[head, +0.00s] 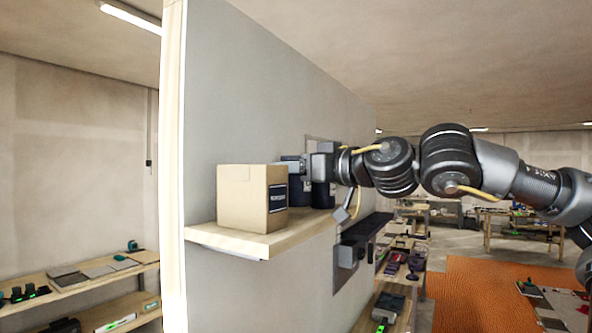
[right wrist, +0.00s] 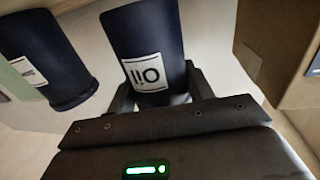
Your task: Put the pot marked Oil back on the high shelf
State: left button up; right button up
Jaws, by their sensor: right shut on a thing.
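The pot marked Oil (right wrist: 150,45) is dark blue with a white label, which appears upside down in the right wrist view. My right gripper (right wrist: 158,92) is shut on it, one finger on each side. In the head view my right gripper (head: 297,168) is over the high shelf (head: 232,238), just behind and right of a cardboard box. The held pot is partly hidden there by the box and gripper, and I cannot tell whether its base touches the shelf. My left gripper is not in view.
The cardboard box (head: 250,200) stands at the shelf's near end. A second dark pot (right wrist: 40,60) with a white label stands beside the held one. A grey wall (head: 260,100) backs the shelf. A dark lower ledge (head: 366,227) and lower benches lie beyond.

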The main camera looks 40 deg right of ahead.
jog(key=shift+d+f+p, duration=0.15)
jog(key=shift+f+p, duration=0.2)
jog(key=shift+f, duration=0.4)
jog(key=shift+d+f, duration=0.15)
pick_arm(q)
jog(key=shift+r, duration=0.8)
pick_arm(e)
jog(key=shift+s, duration=0.1)
jog(key=shift+a+f+b, duration=0.2)
jog(key=shift+a+b, duration=0.1)
jog(key=shift+b, duration=0.05)
jog(key=o, duration=0.9)
jog(key=shift+c, duration=0.2)
jog(key=shift+o, duration=1.2)
jog(key=shift+d, duration=0.15)
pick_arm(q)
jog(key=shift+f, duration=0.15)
